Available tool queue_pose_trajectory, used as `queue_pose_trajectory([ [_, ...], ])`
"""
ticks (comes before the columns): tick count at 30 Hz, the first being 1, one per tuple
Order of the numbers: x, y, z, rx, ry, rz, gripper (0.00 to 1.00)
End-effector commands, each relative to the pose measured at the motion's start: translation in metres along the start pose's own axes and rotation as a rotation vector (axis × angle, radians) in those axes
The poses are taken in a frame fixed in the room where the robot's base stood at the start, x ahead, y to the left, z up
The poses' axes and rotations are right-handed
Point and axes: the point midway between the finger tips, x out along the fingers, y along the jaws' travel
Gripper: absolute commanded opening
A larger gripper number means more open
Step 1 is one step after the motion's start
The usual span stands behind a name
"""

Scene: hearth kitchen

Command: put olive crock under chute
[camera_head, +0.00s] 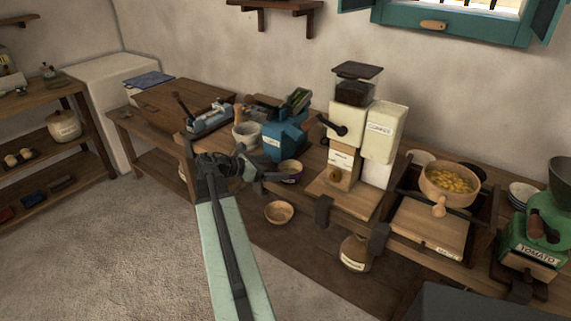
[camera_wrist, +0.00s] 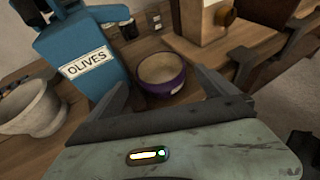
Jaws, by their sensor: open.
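A small purple crock (camera_head: 291,173) with a cream inside stands upright on the counter, just right of the blue OLIVES machine (camera_head: 284,138). It also shows in the wrist view (camera_wrist: 163,84), and the machine (camera_wrist: 80,62) stands to its left there. I cannot read a label on the crock. My gripper (camera_head: 268,172) is open and empty beside the crock. In the wrist view its fingers (camera_wrist: 161,86) point towards the crock, one on each side of the picture of it. I cannot tell whether they touch it. The machine's chute is not clearly visible.
A white mortar-like bowl (camera_head: 246,134) stands left of the blue machine. A cream COFFEE grinder (camera_head: 381,132) stands to the right. A green TOMATO machine (camera_head: 535,240) is far right.

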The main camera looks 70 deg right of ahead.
Motion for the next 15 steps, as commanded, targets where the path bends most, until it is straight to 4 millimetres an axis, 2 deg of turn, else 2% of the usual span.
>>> queue_pose_trajectory([
  [1,-0.014,0.0,0.004,-0.002,0.0,0.003,0.96],
  [6,-0.036,0.0,0.002,0.0,0.0,0.002,0.96],
  [15,-0.041,0.0,-0.001,0.0,0.0,0.0,0.96],
])
